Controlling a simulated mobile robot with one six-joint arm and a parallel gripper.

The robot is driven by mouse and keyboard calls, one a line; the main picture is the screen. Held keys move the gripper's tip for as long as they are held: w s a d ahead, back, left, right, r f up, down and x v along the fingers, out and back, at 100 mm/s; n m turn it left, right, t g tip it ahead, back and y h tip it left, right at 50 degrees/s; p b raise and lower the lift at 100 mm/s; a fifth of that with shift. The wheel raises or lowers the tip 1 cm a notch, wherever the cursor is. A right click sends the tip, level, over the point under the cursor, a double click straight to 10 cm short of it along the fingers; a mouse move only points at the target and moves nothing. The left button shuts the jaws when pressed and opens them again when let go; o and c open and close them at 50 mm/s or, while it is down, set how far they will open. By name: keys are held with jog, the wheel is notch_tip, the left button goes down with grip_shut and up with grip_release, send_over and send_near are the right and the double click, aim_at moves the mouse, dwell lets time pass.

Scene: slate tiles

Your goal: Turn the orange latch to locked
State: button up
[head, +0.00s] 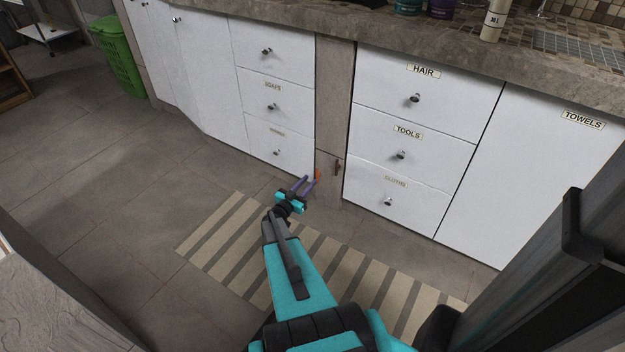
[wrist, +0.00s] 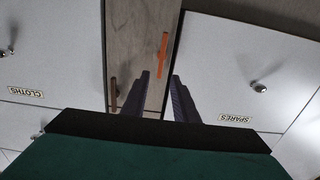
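The orange latch (wrist: 163,55) is a thin bar on the narrow wood-toned cabinet panel (wrist: 142,35), close to the panel's right edge in the wrist view. It lies roughly along the panel's length, with a slight tilt. In the head view the latch (head: 317,175) shows as a small orange spot just beyond the fingertips, low on the panel. My gripper (head: 309,182) has purple fingers, spread apart and empty. In the wrist view my gripper (wrist: 160,78) points at the panel, with the latch just past the gap between its fingers. I cannot tell the exact distance or whether they touch.
A brown handle (wrist: 113,95) sits on the same panel, beside the latch. White drawers with round knobs flank the panel, including the cloths drawer (head: 395,190). A striped rug (head: 225,235) lies on the tiled floor beneath my arm. A green basket (head: 120,60) stands far left.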

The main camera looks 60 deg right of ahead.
aim_at(318, 176)
jog(key=d+b, duration=0.1)
jog(key=d, duration=0.4)
